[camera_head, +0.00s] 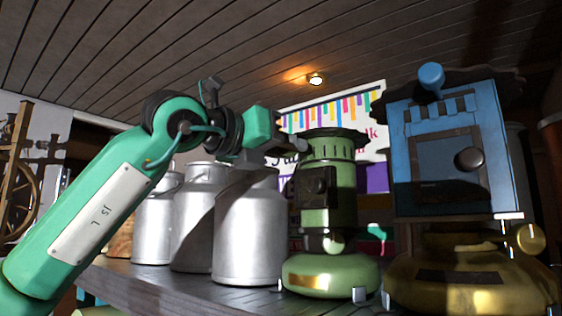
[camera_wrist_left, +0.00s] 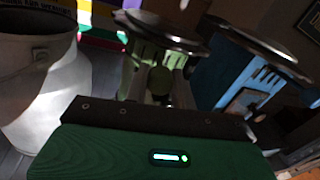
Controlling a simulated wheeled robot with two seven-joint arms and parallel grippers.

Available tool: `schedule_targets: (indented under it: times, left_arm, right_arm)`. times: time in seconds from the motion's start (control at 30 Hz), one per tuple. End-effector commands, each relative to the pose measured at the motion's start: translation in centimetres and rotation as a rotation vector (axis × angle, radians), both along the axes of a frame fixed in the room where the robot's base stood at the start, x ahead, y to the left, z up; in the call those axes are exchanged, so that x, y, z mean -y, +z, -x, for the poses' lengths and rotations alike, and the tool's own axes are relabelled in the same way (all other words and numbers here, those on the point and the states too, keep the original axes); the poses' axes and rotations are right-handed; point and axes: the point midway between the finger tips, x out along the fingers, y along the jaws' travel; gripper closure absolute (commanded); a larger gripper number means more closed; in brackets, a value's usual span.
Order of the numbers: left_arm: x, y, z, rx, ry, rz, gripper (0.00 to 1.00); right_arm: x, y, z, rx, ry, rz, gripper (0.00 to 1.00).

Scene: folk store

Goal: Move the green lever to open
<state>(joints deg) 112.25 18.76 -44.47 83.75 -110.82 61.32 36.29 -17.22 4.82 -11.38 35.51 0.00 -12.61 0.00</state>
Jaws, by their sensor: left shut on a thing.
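A green machine (camera_head: 330,215) with a dark round top and a wide base stands upright on the shelf, and its upper part shows in the wrist view (camera_wrist_left: 150,48). My left gripper (camera_head: 298,146) reaches in from the left to its upper side. In the wrist view, the left gripper's fingers (camera_wrist_left: 160,90) are shut on the green lever (camera_wrist_left: 159,80), whose round knob sits between them. My right gripper is not in view.
Several metal milk cans (camera_head: 248,235) stand left of the green machine, close under my left arm. A blue machine (camera_head: 438,150) on a brass-coloured base (camera_head: 470,285) stands close on its right. A colourful sign (camera_head: 365,125) is behind. The wooden shelf (camera_head: 150,280) has little free room.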

Motion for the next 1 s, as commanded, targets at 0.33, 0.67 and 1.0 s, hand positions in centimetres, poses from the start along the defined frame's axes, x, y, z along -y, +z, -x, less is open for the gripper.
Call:
schedule_targets:
  times: [0.33, 0.67, 1.0]
  left_arm:
    - [2.0, -0.5, 1.7, 0.005, 0.208, 0.000, 1.00]
    - [3.7, -0.3, 2.5, 0.002, 0.370, 0.000, 1.00]
    - [4.2, 0.0, 2.7, 0.000, 0.426, 0.000, 1.00]
  right_arm:
    - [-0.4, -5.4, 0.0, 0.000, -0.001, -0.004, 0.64]
    - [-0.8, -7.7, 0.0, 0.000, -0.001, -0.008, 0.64]
    - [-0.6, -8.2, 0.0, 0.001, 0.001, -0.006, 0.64]
